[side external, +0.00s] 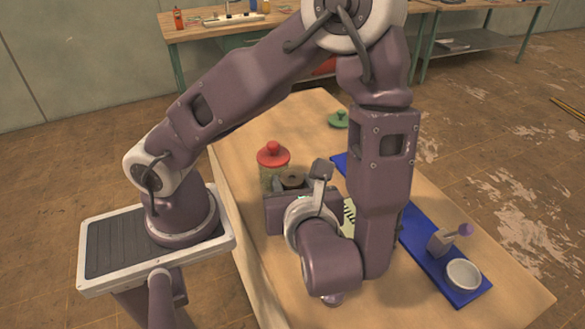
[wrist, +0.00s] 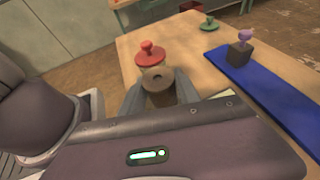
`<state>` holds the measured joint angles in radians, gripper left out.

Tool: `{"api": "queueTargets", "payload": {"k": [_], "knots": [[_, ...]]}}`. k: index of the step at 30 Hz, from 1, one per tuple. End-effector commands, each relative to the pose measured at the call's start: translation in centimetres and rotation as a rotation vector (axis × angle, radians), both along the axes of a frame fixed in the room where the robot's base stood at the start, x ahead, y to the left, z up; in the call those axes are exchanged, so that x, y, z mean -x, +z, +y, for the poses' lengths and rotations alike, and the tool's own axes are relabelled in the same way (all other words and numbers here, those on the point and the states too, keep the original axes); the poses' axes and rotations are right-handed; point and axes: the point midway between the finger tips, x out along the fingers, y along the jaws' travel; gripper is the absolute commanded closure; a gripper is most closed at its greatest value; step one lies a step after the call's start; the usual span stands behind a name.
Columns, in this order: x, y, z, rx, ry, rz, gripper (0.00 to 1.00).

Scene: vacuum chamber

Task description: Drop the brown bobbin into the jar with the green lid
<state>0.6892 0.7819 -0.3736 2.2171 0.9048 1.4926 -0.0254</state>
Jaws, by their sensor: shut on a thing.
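My gripper (wrist: 160,92) is shut on the brown bobbin (wrist: 157,78), a round spool with a hole in its top. In the side view the bobbin (side external: 292,178) shows above the gripper body, close to the red-lidded jar. A green lid (side external: 339,118) with a knob lies toward the far end of the table; it also shows in the wrist view (wrist: 209,24). No jar body is visible under it. My arm hides part of the table, and I cannot make out an open jar.
A jar with a red lid (side external: 273,153) stands beside the gripper. A blue mat (side external: 420,240) runs along the table's right side, with a grey block (side external: 440,242) holding a purple-topped piece and a white bowl (side external: 463,275). The table (side external: 500,290) is bare at the near right.

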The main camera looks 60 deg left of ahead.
Motion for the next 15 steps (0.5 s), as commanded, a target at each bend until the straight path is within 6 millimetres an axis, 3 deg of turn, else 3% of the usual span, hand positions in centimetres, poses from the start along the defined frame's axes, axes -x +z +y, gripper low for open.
{"api": "queueTargets", "payload": {"k": [10, 11, 14, 15], "knots": [[0.00, -0.47, 0.00, 0.000, -0.001, -0.001, 1.00], [0.00, -0.47, 0.00, 0.000, -0.001, -0.001, 0.58], [0.00, -0.46, -0.01, 0.000, -0.001, -0.001, 0.38], [0.00, -0.45, 0.00, 0.000, -0.001, -0.001, 0.36]]}}
